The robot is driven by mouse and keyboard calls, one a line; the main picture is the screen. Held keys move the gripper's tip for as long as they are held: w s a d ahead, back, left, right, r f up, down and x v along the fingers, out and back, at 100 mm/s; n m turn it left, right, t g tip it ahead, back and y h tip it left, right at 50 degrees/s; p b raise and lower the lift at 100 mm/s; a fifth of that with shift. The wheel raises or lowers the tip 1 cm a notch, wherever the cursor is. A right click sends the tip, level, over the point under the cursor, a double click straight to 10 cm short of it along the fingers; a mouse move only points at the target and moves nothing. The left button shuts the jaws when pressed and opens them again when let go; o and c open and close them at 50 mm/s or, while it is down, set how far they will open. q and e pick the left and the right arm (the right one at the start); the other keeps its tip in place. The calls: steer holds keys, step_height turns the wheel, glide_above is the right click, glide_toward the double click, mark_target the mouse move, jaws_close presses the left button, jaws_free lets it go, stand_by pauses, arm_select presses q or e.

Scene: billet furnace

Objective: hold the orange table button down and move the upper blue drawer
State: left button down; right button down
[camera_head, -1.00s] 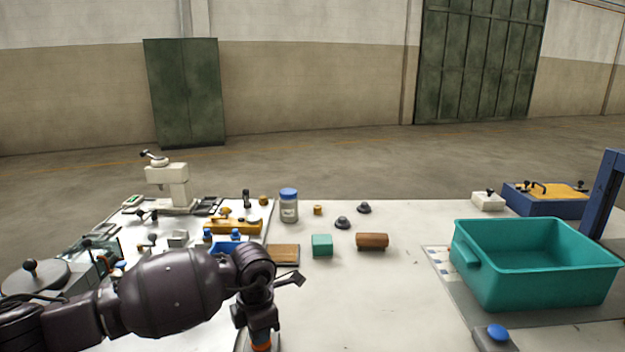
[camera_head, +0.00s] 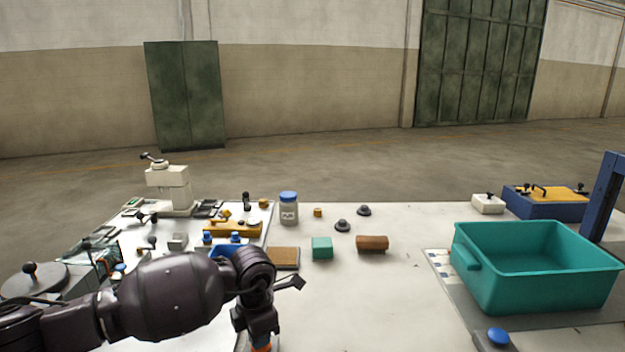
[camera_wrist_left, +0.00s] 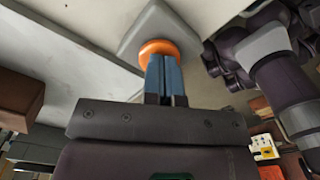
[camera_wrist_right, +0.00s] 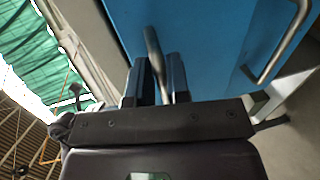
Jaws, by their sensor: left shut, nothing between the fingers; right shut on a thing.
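The orange button (camera_wrist_left: 158,47) sits on a pale square base in the left wrist view. A sliver of it shows at the bottom edge of the head view (camera_head: 262,348). My left gripper (camera_wrist_left: 164,62) is shut and empty, its fingertips against the button. In the right wrist view, my right gripper (camera_wrist_right: 157,60) is shut on a grey bar handle (camera_wrist_right: 152,40) at a blue drawer front (camera_wrist_right: 205,45). A second grey handle (camera_wrist_right: 286,45) shows to the right. I cannot tell from this view which drawer is the upper one. The right gripper is out of the head view.
A teal bin (camera_head: 535,285) stands on the table's right side, with a blue button (camera_head: 498,337) in front. A teal block (camera_head: 322,248), a brown cylinder (camera_head: 372,244) and a jar (camera_head: 289,208) stand mid-table. Cluttered devices fill the left; the front middle is clear.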

arm_select(q)
steer(key=shift+f, duration=0.15)
arm_select(e)
steer(key=shift+s+f, duration=0.45)
steer(key=shift+s, duration=0.5)
steer(key=c, duration=1.2)
jaws_free()
steer(key=shift+r, duration=0.1)
steer(key=shift+o, duration=0.2)
steer(key=shift+r, duration=0.2)
steer(key=shift+s+r, duration=0.65)
steer(key=shift+s, duration=2.1)
step_height(320, 180, up, 8)
